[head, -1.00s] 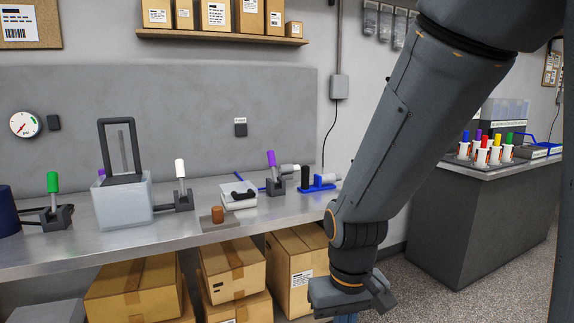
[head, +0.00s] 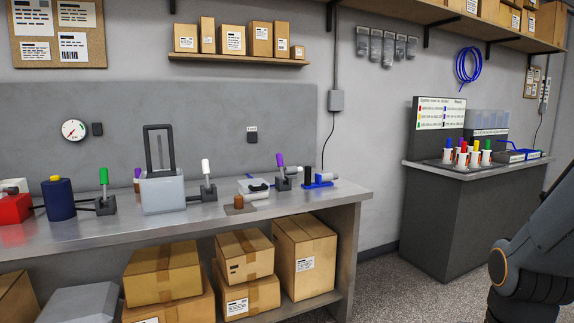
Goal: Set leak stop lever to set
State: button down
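Several small levers on dark blocks stand along the steel bench (head: 345,197). One has a green grip (head: 103,177), one a white grip (head: 206,167) and one a purple grip (head: 280,160). The green and white levers look upright and the purple one leans slightly left. A blue-based fixture (head: 320,184) with a black upright and a grey cylinder stands at the bench's right end. No readable label shows which one is the leak stop lever, and no "set" mark is legible. My gripper is out of view; only part of my arm shows at the lower right, away from the bench.
A gauge (head: 74,130) hangs behind. Cartons (head: 305,255) fill the space below. A grey counter (head: 450,215) stands right, with floor between.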

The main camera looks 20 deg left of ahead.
aim_at(279, 159)
jog(key=u, duration=0.35)
jog(key=i, duration=0.3)
jog(key=u, duration=0.95)
jog(key=i, duration=1.15)
jog(key=z, duration=0.3)
